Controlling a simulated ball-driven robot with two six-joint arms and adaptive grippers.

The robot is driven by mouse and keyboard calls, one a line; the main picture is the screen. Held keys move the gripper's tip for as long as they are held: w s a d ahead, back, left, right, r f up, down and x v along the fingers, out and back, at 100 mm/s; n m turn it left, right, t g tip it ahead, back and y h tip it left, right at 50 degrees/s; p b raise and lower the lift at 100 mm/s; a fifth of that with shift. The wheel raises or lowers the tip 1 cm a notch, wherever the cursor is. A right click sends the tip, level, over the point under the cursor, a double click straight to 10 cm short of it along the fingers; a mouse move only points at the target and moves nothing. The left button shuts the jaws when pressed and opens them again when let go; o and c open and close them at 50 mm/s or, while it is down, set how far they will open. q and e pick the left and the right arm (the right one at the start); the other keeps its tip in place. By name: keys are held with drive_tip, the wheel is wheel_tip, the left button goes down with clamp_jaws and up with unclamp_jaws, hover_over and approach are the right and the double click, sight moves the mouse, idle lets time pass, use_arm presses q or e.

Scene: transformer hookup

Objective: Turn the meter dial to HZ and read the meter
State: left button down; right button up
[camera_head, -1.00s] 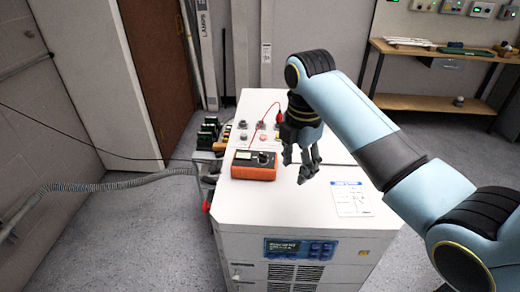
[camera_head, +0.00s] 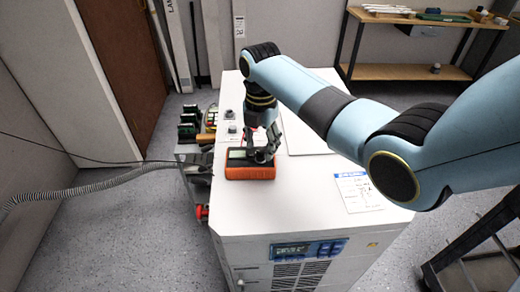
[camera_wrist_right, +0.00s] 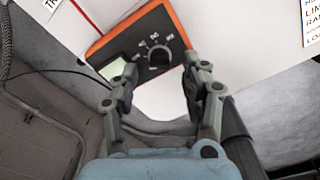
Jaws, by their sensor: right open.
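The orange meter (camera_head: 250,173) lies on the white cabinet top, near its left edge. It also shows in the right wrist view (camera_wrist_right: 106,46), with its dark face, part of its screen and its round dial (camera_wrist_right: 159,56). Printed marks surround the dial; they are too small to read surely, and so is the screen. My right gripper (camera_head: 264,157) is over the right part of the meter. In the right wrist view my right gripper (camera_wrist_right: 163,70) is open, its fingers on either side of the dial. Whether they touch it I cannot tell. My left gripper is not in view.
The white cabinet (camera_head: 295,208) has a label sheet (camera_head: 358,192) at its right and knobs toward the back. Black-and-green parts (camera_head: 188,127) stand left of it. A grey hose (camera_head: 95,186) runs at left. A dark cart (camera_head: 480,255) stands at lower right, a workbench (camera_head: 420,70) behind.

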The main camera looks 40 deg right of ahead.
sight(261, 156)
wheel_tip(261, 156, down, 3)
drive_tip(key=shift+r, duration=0.15)
drive_tip(key=c, duration=0.4)
drive_tip(key=shift+c, duration=1.2)
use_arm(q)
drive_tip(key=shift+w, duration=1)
use_arm(e)
clamp_jaws()
